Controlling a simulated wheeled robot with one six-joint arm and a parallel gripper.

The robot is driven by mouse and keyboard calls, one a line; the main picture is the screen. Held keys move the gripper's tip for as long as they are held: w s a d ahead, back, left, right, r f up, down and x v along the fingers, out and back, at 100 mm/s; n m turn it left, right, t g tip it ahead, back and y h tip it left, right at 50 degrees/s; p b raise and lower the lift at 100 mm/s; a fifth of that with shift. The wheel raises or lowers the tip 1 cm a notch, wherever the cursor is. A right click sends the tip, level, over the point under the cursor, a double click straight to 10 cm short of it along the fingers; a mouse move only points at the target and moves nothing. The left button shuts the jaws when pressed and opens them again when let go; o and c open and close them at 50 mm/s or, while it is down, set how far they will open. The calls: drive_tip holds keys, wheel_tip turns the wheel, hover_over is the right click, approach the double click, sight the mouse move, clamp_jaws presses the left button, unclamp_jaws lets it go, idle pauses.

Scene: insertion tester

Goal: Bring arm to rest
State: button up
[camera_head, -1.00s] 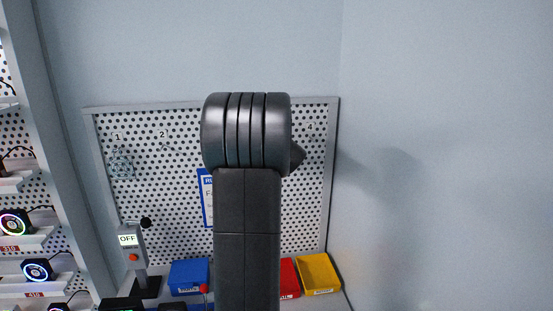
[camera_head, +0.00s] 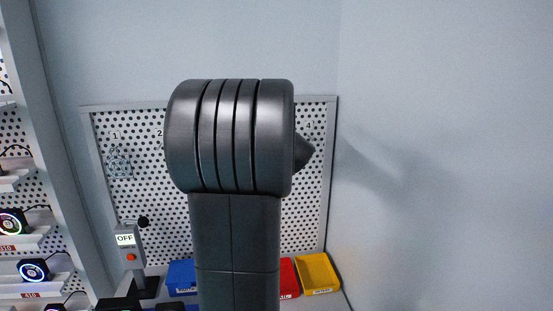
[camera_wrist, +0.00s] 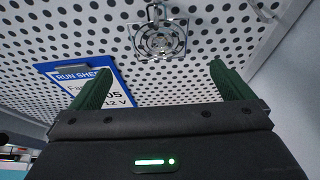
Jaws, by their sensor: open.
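My gripper (camera_wrist: 162,88) shows in the wrist view with its two green fingers spread wide apart and nothing between them. It faces the perforated board (camera_wrist: 195,75). In the head view, a dark link of my arm (camera_head: 235,235) and its thick ribbed joint (camera_head: 230,135) stand upright in the middle and cover much of the board. My gripper is hidden in the head view.
The perforated board (camera_head: 120,205) carries a fan guard (camera_wrist: 158,40) and a blue run sheet (camera_wrist: 85,85). A tester reading OFF (camera_head: 128,245), blue bin (camera_head: 182,277), red bin (camera_head: 289,278) and yellow bin (camera_head: 317,273) stand below. Shelves (camera_head: 35,240) hold lit fans at left.

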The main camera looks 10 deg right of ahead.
drive_tip(key=shift+v, duration=2.65)
drive_tip(key=shift+w, duration=0.1)
drive_tip(key=p+x, duration=0.1)
drive_tip(key=x, duration=1.2)
drive_tip(key=shift+w, duration=0.1)
